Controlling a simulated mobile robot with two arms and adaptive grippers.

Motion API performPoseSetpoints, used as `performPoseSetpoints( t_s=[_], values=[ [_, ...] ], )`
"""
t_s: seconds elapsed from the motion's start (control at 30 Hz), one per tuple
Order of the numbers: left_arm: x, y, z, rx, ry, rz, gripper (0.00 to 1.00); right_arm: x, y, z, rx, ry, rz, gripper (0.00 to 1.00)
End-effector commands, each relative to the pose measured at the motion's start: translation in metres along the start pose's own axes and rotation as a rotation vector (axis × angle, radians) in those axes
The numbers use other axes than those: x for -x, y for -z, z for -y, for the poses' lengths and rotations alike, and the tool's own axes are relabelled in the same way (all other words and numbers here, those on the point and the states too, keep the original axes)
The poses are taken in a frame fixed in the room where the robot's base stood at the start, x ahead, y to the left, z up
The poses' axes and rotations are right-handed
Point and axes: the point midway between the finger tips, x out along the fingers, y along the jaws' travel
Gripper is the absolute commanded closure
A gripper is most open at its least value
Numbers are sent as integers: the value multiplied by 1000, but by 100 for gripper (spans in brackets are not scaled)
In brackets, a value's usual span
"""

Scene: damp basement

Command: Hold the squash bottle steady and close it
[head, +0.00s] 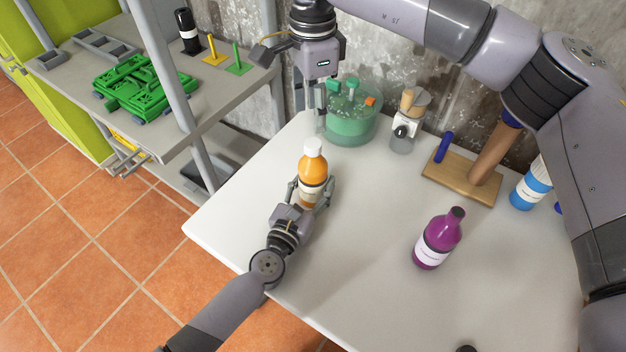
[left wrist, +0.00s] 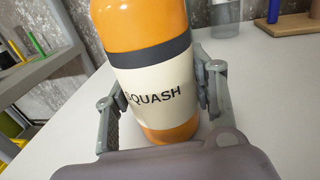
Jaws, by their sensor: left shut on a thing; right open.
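The squash bottle (head: 313,170) is orange with a pale label and dark band, and stands upright near the left part of the white table. A white cap (head: 313,146) sits on its top; I cannot tell how tight it is. My left gripper (head: 311,192) is shut on the bottle's lower body. In the left wrist view, its fingers are on both sides of the bottle (left wrist: 150,70), whose label reads "SQUASH"; the top is out of that view. My right gripper (head: 321,108) is open and empty, pointing down above and slightly behind the cap, apart from it.
A translucent green tub (head: 352,122) stands just behind the bottle. A utensil jar (head: 405,130), a wooden stand (head: 460,180) and a blue bottle (head: 532,185) are along the back. A purple bottle (head: 438,240) stands right. The table's front middle is clear. A grey shelf (head: 160,135) is left.

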Motion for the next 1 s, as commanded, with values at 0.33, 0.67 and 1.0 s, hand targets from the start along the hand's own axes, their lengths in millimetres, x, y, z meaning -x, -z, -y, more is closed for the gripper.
performPoseSetpoints(
  t_s=[0.33,0.67,1.0],
  values=[
    [0,0,0,-1,-1,0,100,0,0,0,762,0,-1,56],
    [0,0,0,-1,-1,0,100,0,0,0,1303,0,0,56],
    [0,0,0,-1,-1,0,100,0,0,0,1413,0,1,56]
  ],
)
